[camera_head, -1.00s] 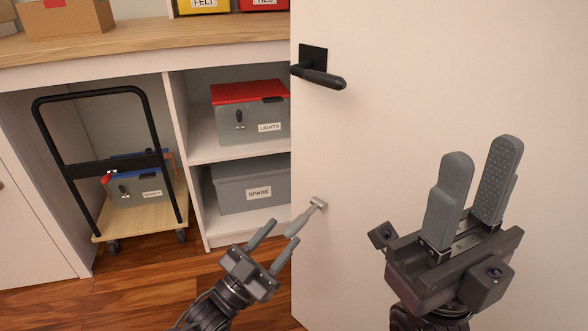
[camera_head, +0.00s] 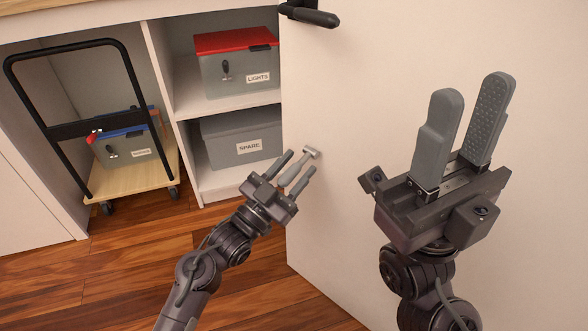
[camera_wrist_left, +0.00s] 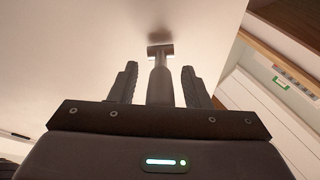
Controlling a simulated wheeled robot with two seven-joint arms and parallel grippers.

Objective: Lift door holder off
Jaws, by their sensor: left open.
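The door holder (camera_head: 298,169) is a small grey bar with a pale bracket at its upper end, against the white door (camera_head: 335,220). In the left wrist view the holder (camera_wrist_left: 160,82) stands between the two open fingers, with a visible gap on each side. My left gripper (camera_head: 297,163) is open around the holder, not closed on it. My right gripper (camera_head: 470,92) is raised in front of the door at the right, its fingers apart and empty.
A black door handle (camera_head: 312,15) sticks out at the top of the door. Left of the door are shelves with a red-lidded LIGHTS box (camera_head: 237,68) and a SPARE box (camera_head: 240,140). A black-framed trolley (camera_head: 130,181) stands further left. The wooden floor (camera_head: 120,270) is clear.

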